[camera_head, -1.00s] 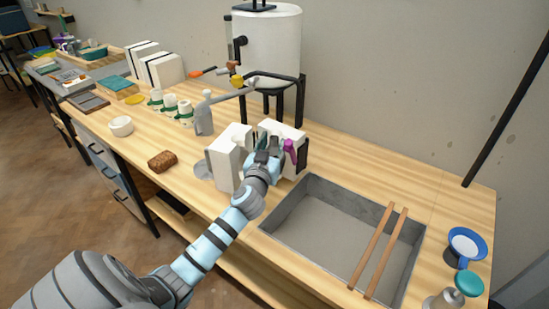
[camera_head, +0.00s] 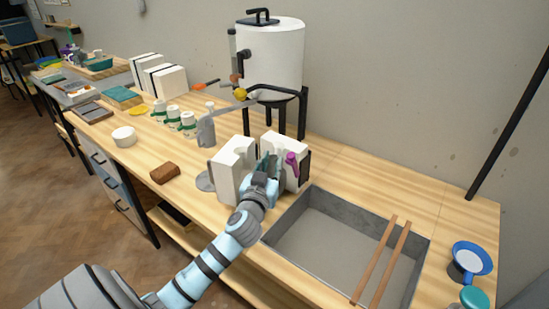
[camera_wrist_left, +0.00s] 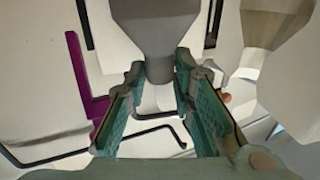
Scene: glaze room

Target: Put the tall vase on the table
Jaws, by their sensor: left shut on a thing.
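My left gripper (camera_head: 262,168) reaches between the two white block halves of a mould, the left half (camera_head: 233,172) and the right half (camera_head: 284,147). In the left wrist view the teal fingers (camera_wrist_left: 160,82) are shut on a grey, tapering piece (camera_wrist_left: 150,28), which looks like the vase. Its narrow end sits between the fingertips. The rest of it is hidden, and in the head view the gripper and mould hide it. A purple clamp (camera_head: 292,164) is on the right half, close beside the gripper. My right gripper is not in view.
A grey sunken basin (camera_head: 330,240) with two wooden slats (camera_head: 383,262) lies right of the mould. A white tank (camera_head: 272,60) on a black stand is behind. A brown sponge (camera_head: 165,174) and white bowl (camera_head: 124,136) are left. Wooden tabletop (camera_head: 152,150) is clear between them.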

